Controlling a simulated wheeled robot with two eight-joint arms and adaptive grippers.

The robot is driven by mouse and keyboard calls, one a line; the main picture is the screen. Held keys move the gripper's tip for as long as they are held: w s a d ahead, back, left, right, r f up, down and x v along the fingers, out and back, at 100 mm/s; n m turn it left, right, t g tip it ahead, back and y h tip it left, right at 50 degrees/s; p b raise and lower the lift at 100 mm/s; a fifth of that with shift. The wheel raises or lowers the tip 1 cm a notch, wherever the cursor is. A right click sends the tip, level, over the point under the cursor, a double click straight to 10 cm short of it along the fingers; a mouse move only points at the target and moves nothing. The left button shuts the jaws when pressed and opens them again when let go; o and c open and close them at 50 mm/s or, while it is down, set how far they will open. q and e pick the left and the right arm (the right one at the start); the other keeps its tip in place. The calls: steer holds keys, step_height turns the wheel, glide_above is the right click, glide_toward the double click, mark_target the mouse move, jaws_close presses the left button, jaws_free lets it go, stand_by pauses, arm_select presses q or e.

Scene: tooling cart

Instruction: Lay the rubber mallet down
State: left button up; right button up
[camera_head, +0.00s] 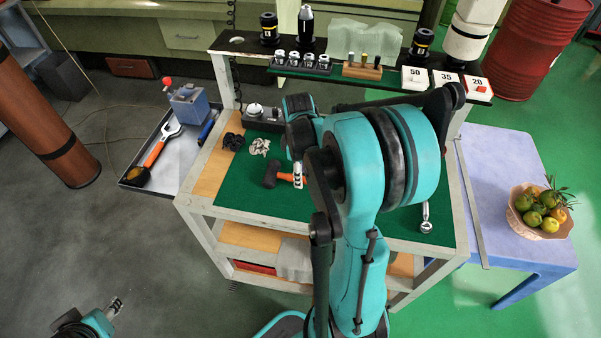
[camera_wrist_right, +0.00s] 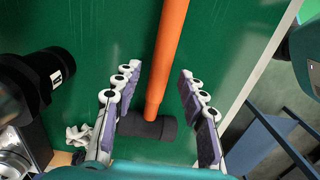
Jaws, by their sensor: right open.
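The rubber mallet has a black head (camera_head: 271,174) and an orange handle (camera_head: 287,178). It appears to lie on the green top of the cart (camera_head: 290,205), with part of the handle hidden behind my right arm. My right gripper (camera_head: 298,174) is over the handle. In the right wrist view the open fingers (camera_wrist_right: 155,105) stand on either side of the orange handle (camera_wrist_right: 168,60), with gaps on both sides. My left gripper (camera_head: 115,307) is at the lower left, far from the mallet, too small to read.
A grey rag (camera_head: 259,147) and black coiled thing (camera_head: 233,141) lie behind the mallet. A chrome tool (camera_head: 426,217) lies at the right. A side tray (camera_head: 178,165) holds an orange-handled wrench (camera_head: 157,146). The cart's front left top is clear.

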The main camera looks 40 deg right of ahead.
step_height(320, 180, up, 12)
steer(key=p, duration=0.4)
steer(key=s+a+r+m+t, duration=0.1)
steer(key=s+a+m+t, duration=0.1)
steer(key=a, duration=0.8)
steer(key=s+a+r+m+t, duration=0.1)
steer(key=a+m+t, duration=0.4)
steer(key=a, duration=0.6)
steer(key=shift+s+a, duration=0.3)
steer(key=shift+s, duration=0.6)
step_height(320, 180, down, 2)
steer(key=shift+f+b, duration=0.25)
steer(key=shift+b, duration=0.95)
